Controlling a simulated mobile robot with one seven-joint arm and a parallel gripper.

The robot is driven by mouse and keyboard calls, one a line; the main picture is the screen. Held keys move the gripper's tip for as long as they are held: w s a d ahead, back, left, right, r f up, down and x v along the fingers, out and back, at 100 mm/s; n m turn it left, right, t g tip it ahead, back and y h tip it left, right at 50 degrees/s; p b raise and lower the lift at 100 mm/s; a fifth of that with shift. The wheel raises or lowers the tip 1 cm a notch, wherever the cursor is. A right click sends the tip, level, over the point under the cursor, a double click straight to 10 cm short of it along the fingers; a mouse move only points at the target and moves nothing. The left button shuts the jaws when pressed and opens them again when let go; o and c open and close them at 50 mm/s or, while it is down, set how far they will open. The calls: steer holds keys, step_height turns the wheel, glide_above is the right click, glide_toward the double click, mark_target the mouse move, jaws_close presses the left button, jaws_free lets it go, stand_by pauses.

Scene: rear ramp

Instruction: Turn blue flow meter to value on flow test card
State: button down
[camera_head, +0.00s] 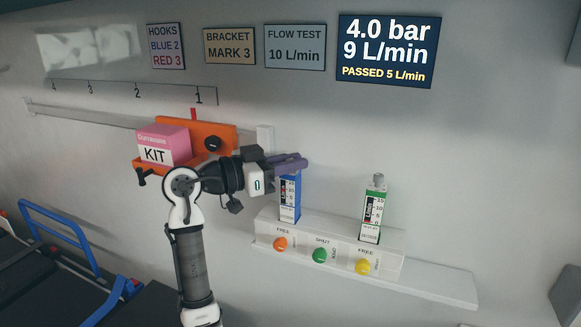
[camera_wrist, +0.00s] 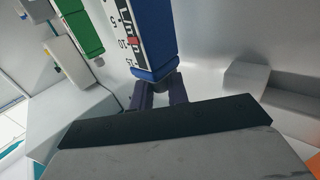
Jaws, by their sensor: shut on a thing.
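The blue flow meter (camera_head: 290,200) stands upright at the left end of a white wall unit. Its top is hidden behind my gripper (camera_head: 298,162). In the wrist view the blue flow meter (camera_wrist: 150,35) appears upside down, with a red marker close to the 10 on its scale. My gripper (camera_wrist: 162,94) is shut on the grey knob (camera_wrist: 164,84) at the meter's top. The flow test card (camera_head: 295,47) reads "FLOW TEST 10 L/min". The dark display (camera_head: 386,50) reads 4.0 bar, 9 L/min, "PASSED 5 L/min".
A green flow meter (camera_head: 371,212) stands to the right. Orange (camera_head: 280,244), green (camera_head: 320,255) and yellow (camera_head: 363,267) knobs sit on the white unit's front. An orange bracket (camera_head: 226,132) with a pink kit box (camera_head: 163,145) is left of my gripper.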

steer(key=shift+m+g+h+b, duration=0.5)
steer(key=shift+m+g, duration=0.5)
steer(key=shift+g, duration=0.5)
steer(key=c, duration=1.4)
jaws_free()
steer(key=shift+c, duration=0.2)
steer(key=shift+s+a, duration=0.1)
steer(key=shift+a, duration=0.45)
steer(key=b+v, duration=0.4)
steer(key=v, duration=0.8)
steer(key=shift+s+a, duration=0.2)
steer(key=shift+a, duration=0.1)
